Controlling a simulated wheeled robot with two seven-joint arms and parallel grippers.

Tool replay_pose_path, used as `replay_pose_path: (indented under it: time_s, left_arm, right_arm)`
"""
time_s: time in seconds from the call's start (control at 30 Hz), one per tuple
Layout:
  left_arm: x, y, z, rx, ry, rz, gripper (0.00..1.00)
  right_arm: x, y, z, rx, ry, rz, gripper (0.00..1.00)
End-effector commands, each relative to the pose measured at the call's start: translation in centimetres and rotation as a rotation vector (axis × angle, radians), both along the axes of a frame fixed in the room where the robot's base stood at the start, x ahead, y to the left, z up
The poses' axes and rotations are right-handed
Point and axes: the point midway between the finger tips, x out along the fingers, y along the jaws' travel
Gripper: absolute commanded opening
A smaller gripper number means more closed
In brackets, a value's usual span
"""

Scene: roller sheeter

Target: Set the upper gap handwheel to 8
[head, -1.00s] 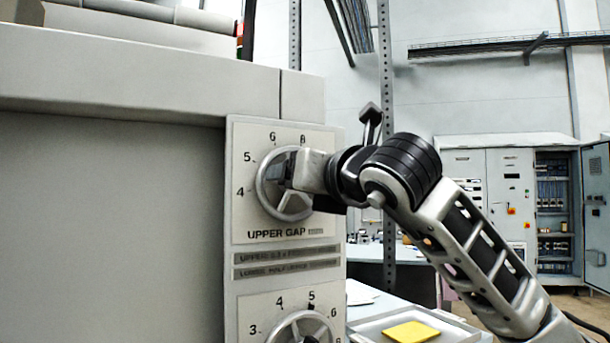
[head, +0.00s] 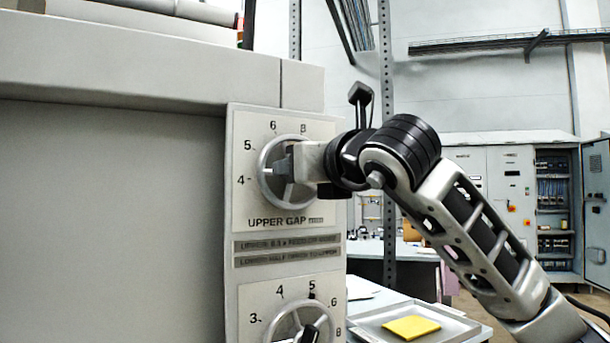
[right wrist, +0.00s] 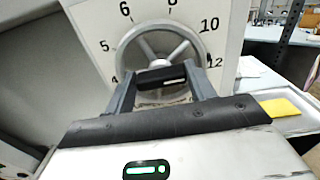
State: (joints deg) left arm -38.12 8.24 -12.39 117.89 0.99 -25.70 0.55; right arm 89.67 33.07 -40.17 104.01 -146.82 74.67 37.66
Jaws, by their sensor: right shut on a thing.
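The upper gap handwheel (head: 264,186) is a round grey spoked wheel on a pale dial plate marked UPPER GAP (head: 277,222). It also shows in the right wrist view (right wrist: 181,49), with the numbers 4 to 12 around it. My right gripper (head: 281,166) reaches in from the right and covers part of the wheel. A small dark mark shows at the rim near 12. My left gripper is not in view.
The lower handwheel (head: 272,329) and its dial sit just below, with a dark mark near 5. A tray (head: 455,326) with a yellow pad (head: 411,327) stands at lower right. The grey machine housing (head: 110,220) fills the left.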

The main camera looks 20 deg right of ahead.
Motion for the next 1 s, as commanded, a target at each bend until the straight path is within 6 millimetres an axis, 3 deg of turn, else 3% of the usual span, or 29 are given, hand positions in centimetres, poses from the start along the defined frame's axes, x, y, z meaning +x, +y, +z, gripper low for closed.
replay_pose_path:
  time_s: [1.0]
  left_arm:
    - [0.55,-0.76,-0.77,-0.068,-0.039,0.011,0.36]
  right_arm:
    - [-0.12,0.38,-0.16,-0.919,-0.181,0.000,0.32]
